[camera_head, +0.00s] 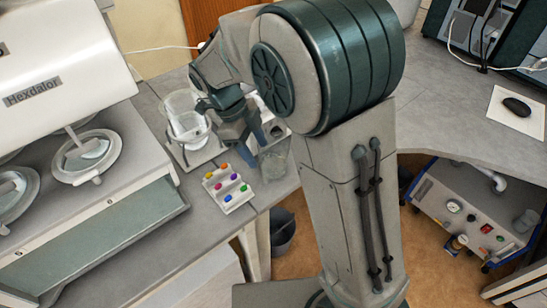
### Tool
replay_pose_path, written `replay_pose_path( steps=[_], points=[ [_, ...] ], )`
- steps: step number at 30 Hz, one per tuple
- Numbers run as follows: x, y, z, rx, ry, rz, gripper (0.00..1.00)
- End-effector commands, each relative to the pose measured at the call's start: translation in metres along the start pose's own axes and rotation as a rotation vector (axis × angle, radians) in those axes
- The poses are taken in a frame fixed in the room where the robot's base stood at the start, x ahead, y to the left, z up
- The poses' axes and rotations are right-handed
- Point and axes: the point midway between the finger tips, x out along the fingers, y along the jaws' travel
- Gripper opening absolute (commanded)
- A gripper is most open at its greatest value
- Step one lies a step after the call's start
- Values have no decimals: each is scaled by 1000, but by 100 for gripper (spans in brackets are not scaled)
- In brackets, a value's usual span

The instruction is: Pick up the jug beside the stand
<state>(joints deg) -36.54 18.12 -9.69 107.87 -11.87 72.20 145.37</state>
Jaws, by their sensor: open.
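A clear glass jug (274,165) stands on the grey bench near its front corner, just below my gripper in the picture. A low stand (204,156) is to its left and holds a larger clear vessel (183,110). My gripper (251,141) points down over the right part of the stand with its fingers apart and nothing seen between them. It is close to the jug, but I cannot tell whether it touches it. My gripper and wrist hide part of the stand.
A white tray of several coloured tablets (228,188) lies left of the jug. A large white Hexdalor machine (60,75) fills the left. A dark bucket (282,232) stands on the floor below. A cart with gauges (470,215) is at right.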

Motion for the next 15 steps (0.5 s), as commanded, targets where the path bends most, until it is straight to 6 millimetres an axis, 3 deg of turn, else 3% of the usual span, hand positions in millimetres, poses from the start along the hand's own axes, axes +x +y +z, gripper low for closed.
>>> replay_pose_path(
  steps=[8, 15],
  points=[
    [23, 0, -1, 0, 0, 0, 55],
    [57, 2, -3, -1, 2, 2, 55]
  ],
)
